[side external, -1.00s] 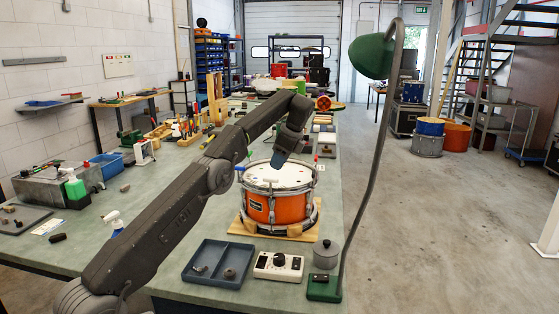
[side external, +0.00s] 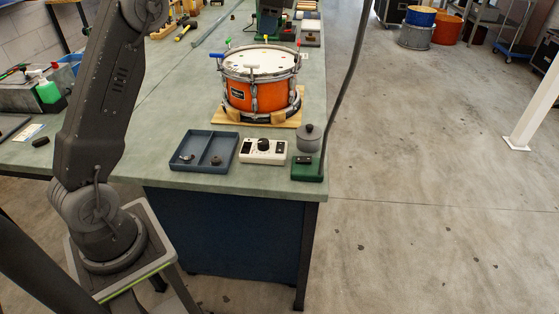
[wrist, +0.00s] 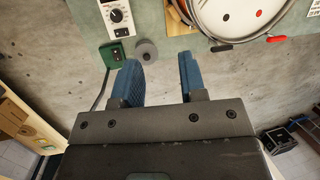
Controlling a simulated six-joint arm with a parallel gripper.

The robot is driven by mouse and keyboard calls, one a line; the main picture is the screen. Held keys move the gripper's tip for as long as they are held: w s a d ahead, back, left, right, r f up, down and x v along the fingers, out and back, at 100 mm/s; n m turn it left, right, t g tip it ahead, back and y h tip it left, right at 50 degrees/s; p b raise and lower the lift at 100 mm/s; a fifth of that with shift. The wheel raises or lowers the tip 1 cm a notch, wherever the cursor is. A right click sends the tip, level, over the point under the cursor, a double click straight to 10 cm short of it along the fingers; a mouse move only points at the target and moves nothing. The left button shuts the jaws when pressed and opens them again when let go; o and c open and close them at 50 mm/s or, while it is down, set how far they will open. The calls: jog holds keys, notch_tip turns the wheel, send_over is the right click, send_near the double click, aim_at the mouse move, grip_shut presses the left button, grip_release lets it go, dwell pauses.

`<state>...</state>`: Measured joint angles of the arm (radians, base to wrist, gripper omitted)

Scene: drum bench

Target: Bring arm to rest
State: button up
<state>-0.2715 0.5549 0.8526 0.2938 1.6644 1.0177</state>
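My gripper (wrist: 159,65) shows in the wrist view with its two blue fingers apart and nothing between them. It is outside the side external view, where only part of my arm shows at the left. The orange drum (side external: 255,97) stands upright on a wooden board on the bench, with a pale T-shaped piece at its near rim and coloured handles around the rim. Part of its white head (wrist: 236,14) shows at the top right of the wrist view, beyond the fingers and apart from them.
A blue two-part tray (side external: 204,165), a white box with a dial (side external: 263,158), a grey lidded pot (side external: 309,139) and a green lamp base (side external: 306,173) sit near the bench's front edge. The lamp stem rises at the right. Open floor lies right of the bench.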

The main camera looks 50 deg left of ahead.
jog(key=s+d+r+n+t+h, duration=0.1)
jog(key=s+d+r+n+t, duration=0.15)
jog(key=s+d, duration=0.95)
jog(key=s+d+f+n+t+h, duration=0.1)
jog(key=s+d+f+n, duration=0.1)
jog(key=s+f, duration=0.3)
jog(key=s+d+f+n+t+h, duration=0.1)
jog(key=s+d+f, duration=0.4)
jog(key=s, duration=0.7)
jog(key=f+n+t, duration=0.1)
jog(key=n, duration=0.1)
jog(key=shift+s+n, duration=0.2)
jog(key=shift+n, duration=0.15)
jog(key=shift+f, duration=0.1)
